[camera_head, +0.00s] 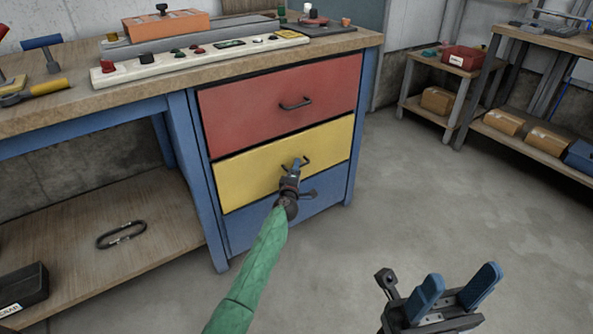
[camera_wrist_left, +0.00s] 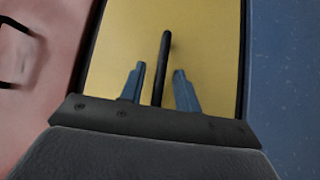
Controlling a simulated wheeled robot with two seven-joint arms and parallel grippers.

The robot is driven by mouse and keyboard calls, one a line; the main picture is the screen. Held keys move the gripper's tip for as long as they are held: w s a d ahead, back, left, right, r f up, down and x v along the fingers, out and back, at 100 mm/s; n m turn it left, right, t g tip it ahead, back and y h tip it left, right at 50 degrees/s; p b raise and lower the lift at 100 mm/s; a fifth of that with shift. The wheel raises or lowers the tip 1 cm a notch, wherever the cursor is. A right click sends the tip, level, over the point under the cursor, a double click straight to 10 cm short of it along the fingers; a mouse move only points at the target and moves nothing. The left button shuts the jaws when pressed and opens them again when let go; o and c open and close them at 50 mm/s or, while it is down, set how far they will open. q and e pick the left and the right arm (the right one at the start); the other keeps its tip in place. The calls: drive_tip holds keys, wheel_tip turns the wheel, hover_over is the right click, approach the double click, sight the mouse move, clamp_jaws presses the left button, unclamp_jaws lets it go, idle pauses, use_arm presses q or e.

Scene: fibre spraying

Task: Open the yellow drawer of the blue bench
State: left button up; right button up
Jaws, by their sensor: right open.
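The yellow drawer (camera_head: 240,178) is the middle one of the blue bench's drawers (camera_head: 184,150) and looks flush with the front. Its dark handle (camera_wrist_left: 164,60) stands upright in the left wrist view, between the blue fingers of my left gripper (camera_wrist_left: 158,85). A gap shows on each side of the handle, so the fingers are open. In the head view my left gripper (camera_head: 298,166) is at the handle and hides part of it; how deep the handle sits between the fingers is unclear. My right gripper (camera_head: 455,290) is open and empty, low over the floor.
A red drawer (camera_head: 240,108) with its own handle is above, a blue drawer (camera_head: 245,230) below. A lower shelf (camera_head: 60,240) at left holds a dark looped item (camera_head: 121,234). Wooden shelving with boxes (camera_head: 545,140) stands at right. Floor before the bench is clear.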

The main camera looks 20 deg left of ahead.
use_arm(q)
drive_tip(key=shift+w, duration=0.35)
clamp_jaws()
